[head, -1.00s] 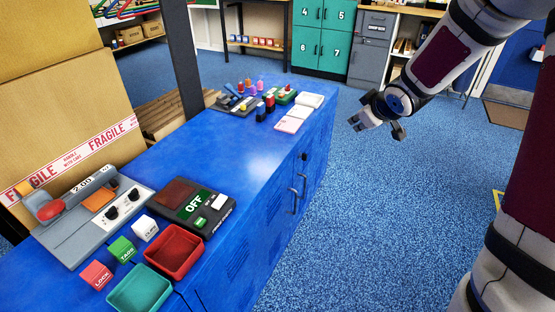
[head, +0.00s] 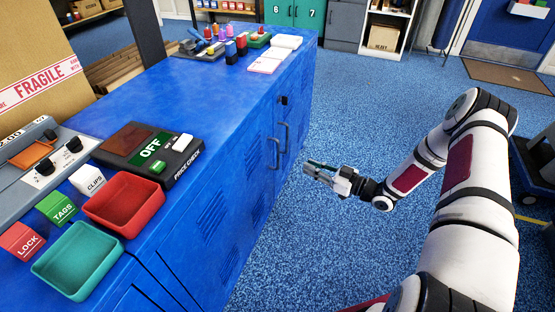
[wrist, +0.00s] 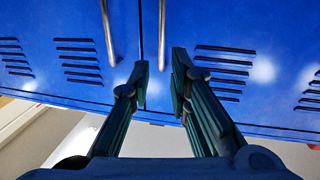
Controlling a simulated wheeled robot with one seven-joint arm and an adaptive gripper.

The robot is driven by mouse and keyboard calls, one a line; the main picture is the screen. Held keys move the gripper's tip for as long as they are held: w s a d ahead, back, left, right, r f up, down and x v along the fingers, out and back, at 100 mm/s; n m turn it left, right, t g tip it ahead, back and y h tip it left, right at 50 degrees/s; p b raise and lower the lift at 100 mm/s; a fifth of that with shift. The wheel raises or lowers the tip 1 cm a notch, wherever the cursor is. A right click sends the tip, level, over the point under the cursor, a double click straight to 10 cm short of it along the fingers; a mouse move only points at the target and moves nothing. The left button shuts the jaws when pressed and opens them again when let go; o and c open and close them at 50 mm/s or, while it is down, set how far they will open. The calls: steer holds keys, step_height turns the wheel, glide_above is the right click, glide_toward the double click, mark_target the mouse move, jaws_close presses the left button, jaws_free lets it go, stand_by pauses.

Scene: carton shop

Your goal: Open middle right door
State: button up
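The blue cabinet (head: 150,85) has doors along its side. Two upright grey bar handles stand side by side there, a nearer one (head: 271,152) and a farther one (head: 285,137). My gripper (head: 308,168) is just right of the handles in the head view, pointing at the doors. In the wrist view its two fingers (wrist: 160,75) are apart with nothing between them. The right handle (wrist: 161,30) lines up with the gap between the fingertips, and the left handle (wrist: 109,32) is left of it. Both doors look shut. Contact with a handle cannot be told.
Red (head: 125,203) and teal (head: 78,262) trays, labelled blocks and a price-check device (head: 150,150) sit on the cabinet top. Pads and small coloured items stand at its far end.

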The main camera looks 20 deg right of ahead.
steer(key=b, duration=0.4)
glide_above(278, 167)
steer(key=shift+w+f, duration=0.15)
steer(key=shift+w, duration=0.2)
steer(key=shift+c, duration=0.6)
jaws_close()
